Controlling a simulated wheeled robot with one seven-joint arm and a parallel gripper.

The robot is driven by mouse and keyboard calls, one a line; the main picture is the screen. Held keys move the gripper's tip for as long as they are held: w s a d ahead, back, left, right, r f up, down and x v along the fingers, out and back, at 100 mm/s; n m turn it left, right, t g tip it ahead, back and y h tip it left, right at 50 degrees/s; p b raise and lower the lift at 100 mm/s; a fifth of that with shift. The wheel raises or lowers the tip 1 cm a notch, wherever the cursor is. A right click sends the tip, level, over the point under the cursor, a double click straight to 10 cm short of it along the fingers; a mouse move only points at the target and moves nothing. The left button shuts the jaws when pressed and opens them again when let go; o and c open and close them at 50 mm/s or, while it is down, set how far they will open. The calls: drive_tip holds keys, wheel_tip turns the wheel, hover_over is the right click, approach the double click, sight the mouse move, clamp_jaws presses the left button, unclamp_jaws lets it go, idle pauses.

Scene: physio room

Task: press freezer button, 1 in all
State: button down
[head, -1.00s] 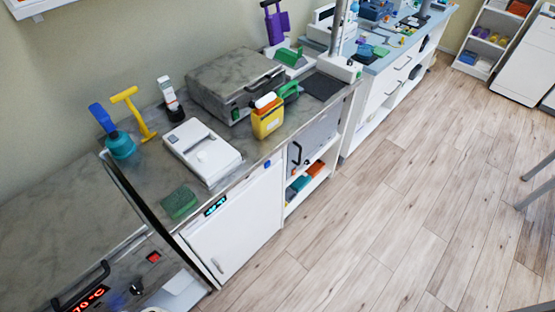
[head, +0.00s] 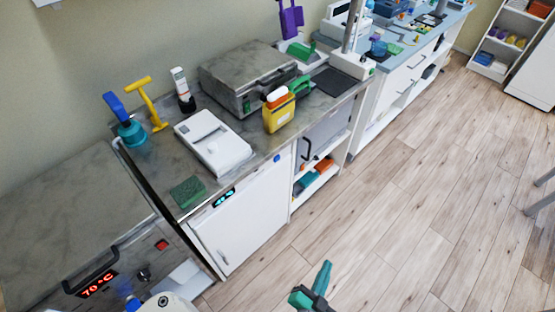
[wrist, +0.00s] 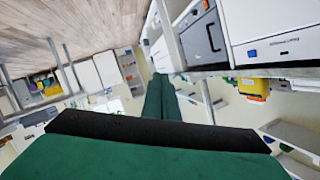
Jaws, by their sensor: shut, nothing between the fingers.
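The white freezer (head: 250,215) stands under the counter, with a lit blue display (head: 223,197) at the upper left of its front. In the wrist view, which is upside down, a white appliance front (wrist: 268,25) that looks like the freezer is at the upper right. My gripper (head: 323,276) is shut and empty, with green fingers, over the floor in front of and to the right of the freezer. Its fingers (wrist: 160,98) also show in the wrist view.
The counter holds a green sponge (head: 188,192), a white scale-like device (head: 212,142), a yellow container (head: 279,112) and a grey case (head: 243,80). A heated unit reading 70 °C (head: 97,284) stands at lower left. An open shelf (head: 315,185) is right of the freezer.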

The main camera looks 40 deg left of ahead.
sight(277, 159)
drive_tip(key=w+a+r+g+y, duration=0.1)
drive_tip(key=w+a+y, duration=0.2)
drive_tip(key=w+a, duration=0.6)
drive_tip(key=w+a+r+m+g+y, duration=0.1)
drive_tip(key=w+a+r+y, duration=0.1)
drive_tip(key=w+a, duration=0.7)
drive_tip(key=a+y, duration=0.1)
drive_tip(key=a, duration=0.5)
drive_tip(key=shift+w+a+g, duration=0.2)
drive_tip(key=shift+w+g, duration=0.15)
drive_tip(key=shift+g, duration=0.05)
drive_tip(key=a, duration=0.8)
drive_tip(key=shift+w+a, duration=0.3)
drive_tip(key=shift+a, duration=0.05)
drive_tip(key=shift+w, duration=0.15)
drive_tip(key=shift+d, duration=0.15)
